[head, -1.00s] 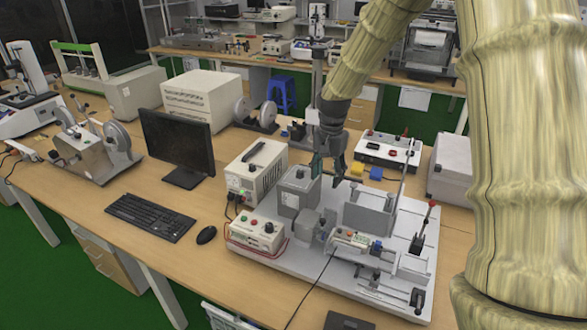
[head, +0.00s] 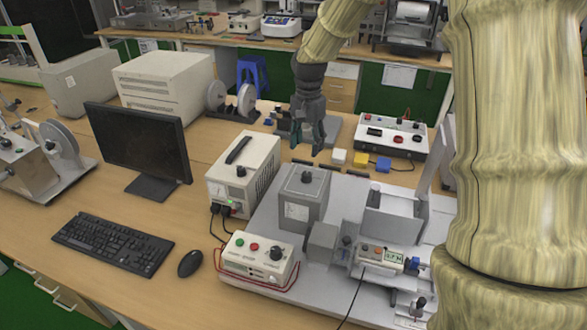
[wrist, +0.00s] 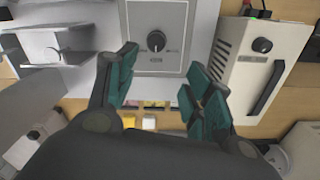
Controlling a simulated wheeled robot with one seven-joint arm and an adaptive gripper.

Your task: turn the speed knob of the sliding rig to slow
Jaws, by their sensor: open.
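The sliding rig stands on a pale base plate (head: 265,222) on the bench. Its grey box (head: 304,205) has a black knob (head: 306,177) on top. The wrist view shows this knob (wrist: 156,41) on a grey panel, its pointer mark visible; the lettering is too small to read. A white control box (head: 258,258) in front has another black knob (head: 276,253), plus green and red buttons. My gripper (head: 308,148) is open and empty, fingers down, appearing above and behind the grey box. In the wrist view the gripper (wrist: 162,88) has its fingers apart, below the knob in the picture.
A white power unit (head: 242,172) with a black handle stands left of the grey box. Grey slide parts (head: 393,222) stand to the right. Small white, yellow and blue blocks (head: 361,160) and a meter box (head: 391,135) lie behind. A monitor (head: 138,150) is further left.

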